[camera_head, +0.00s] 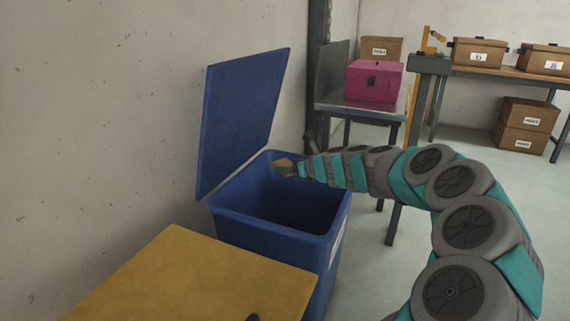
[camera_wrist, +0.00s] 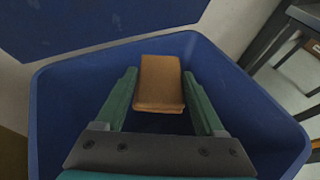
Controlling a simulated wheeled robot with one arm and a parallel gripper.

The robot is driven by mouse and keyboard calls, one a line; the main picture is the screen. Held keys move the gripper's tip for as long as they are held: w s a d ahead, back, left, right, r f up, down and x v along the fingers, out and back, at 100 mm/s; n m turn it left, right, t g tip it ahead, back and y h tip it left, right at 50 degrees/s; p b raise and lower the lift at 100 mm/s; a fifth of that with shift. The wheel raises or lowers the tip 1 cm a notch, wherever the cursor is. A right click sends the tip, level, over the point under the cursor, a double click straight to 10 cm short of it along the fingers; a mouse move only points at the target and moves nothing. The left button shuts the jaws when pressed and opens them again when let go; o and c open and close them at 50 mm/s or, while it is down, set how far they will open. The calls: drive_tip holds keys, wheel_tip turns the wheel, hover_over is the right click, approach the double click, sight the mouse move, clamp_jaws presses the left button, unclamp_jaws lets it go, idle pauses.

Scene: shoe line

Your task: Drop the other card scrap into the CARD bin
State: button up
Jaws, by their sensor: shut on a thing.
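My gripper (camera_head: 287,170) reaches over the open mouth of a blue bin (camera_head: 330,246). It is shut on a brown card scrap (camera_wrist: 160,84), which sits between the two green fingers in the wrist view. The scrap also shows as a small brown shape at the fingertips in the head view (camera_head: 283,162). The bin's rim surrounds the gripper and scrap in the wrist view (camera_wrist: 272,107). The bin's blue lid (camera_head: 242,115) stands open at the back left. A white label on the bin's right side is too oblique to read. The bin's floor is dark.
A yellow lid or board (camera_head: 195,275) lies at the front left, close to the blue bin. A pink box (camera_head: 374,82) stands on a grey table behind. Cardboard boxes (camera_head: 479,52) sit on a bench at the back right. The wall is close on the left.

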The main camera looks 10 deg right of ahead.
wheel_tip(320, 180, down, 6)
drive_tip(key=b, duration=0.6)
drive_tip(key=shift+r, duration=0.25)
drive_tip(key=o, duration=1.3)
drive_tip(key=shift+s, duration=0.1)
drive_tip(key=p+v, duration=0.1)
drive_tip(key=v, duration=0.6)
drive_tip(key=shift+s+d+r, duration=0.15)
drive_tip(key=shift+s+r, duration=0.05)
drive_tip(key=shift+s, duration=0.1)
